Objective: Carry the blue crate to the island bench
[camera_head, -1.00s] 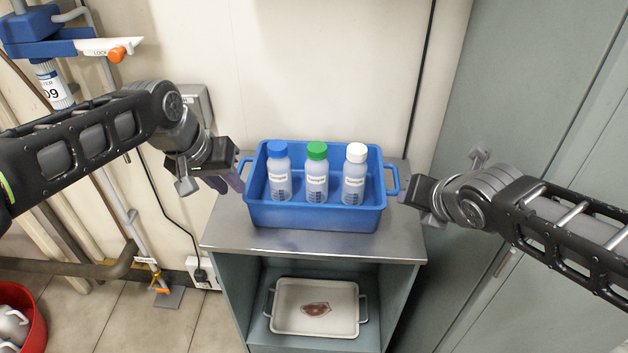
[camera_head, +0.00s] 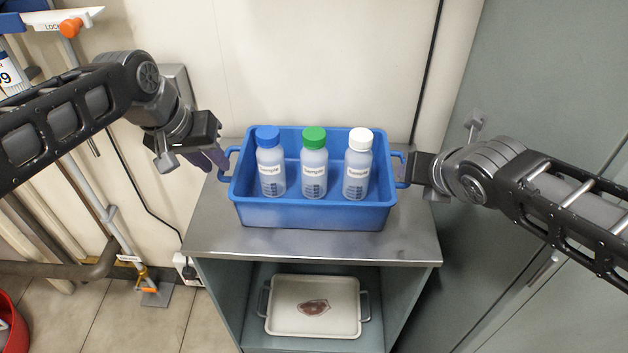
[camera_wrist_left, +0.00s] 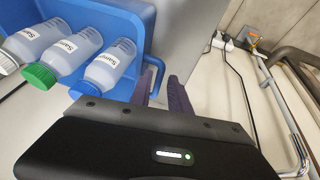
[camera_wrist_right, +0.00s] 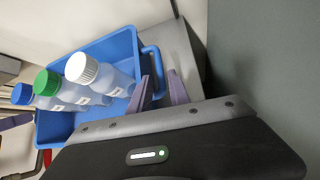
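The blue crate (camera_head: 310,215) stands level on a grey metal cabinet top and holds three sample bottles, with a blue cap (camera_head: 268,137), a green cap (camera_head: 313,138) and a white cap (camera_head: 360,139). My left gripper (camera_head: 217,158) is at the crate's left handle (camera_head: 227,163). My right gripper (camera_head: 408,170) is at the right handle (camera_head: 402,169). In the right wrist view its fingers (camera_wrist_right: 160,93) are apart, near the handle (camera_wrist_right: 155,66). The island bench is not in view.
The cabinet top (camera_head: 310,245) has bare room in front of the crate. A white tray (camera_head: 313,328) with a dark reddish patch sits on the shelf below. A wall stands behind, tall grey-green doors (camera_head: 540,110) at right, and pipes (camera_head: 60,268) at left.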

